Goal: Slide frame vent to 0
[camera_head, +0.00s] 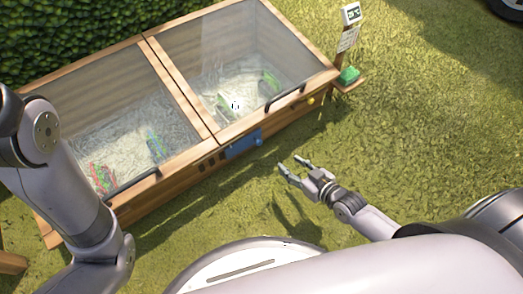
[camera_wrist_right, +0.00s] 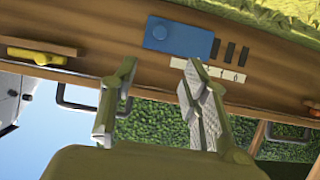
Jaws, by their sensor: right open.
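The frame vent is a blue plate (camera_head: 243,144) on the wooden front of the cold frame, with a small round knob near its right end. Several dark slots (camera_head: 207,162) show uncovered to its left. The wrist view appears upside down; there the blue plate (camera_wrist_right: 190,41) has its knob at the left, and a pale number strip (camera_wrist_right: 225,72) lies by the slots, its digits too small to read. My right gripper (camera_head: 291,163) is open and empty, in front of the vent and apart from it. It also shows in the wrist view (camera_wrist_right: 160,72). My left gripper is out of view.
The cold frame has two closed glazed lids with dark handles (camera_head: 288,97); plants show inside. A yellow knob (camera_head: 310,100) is on its front. A post with a display (camera_head: 351,14) and a green object (camera_head: 349,75) stand at its right corner. Grass in front is clear.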

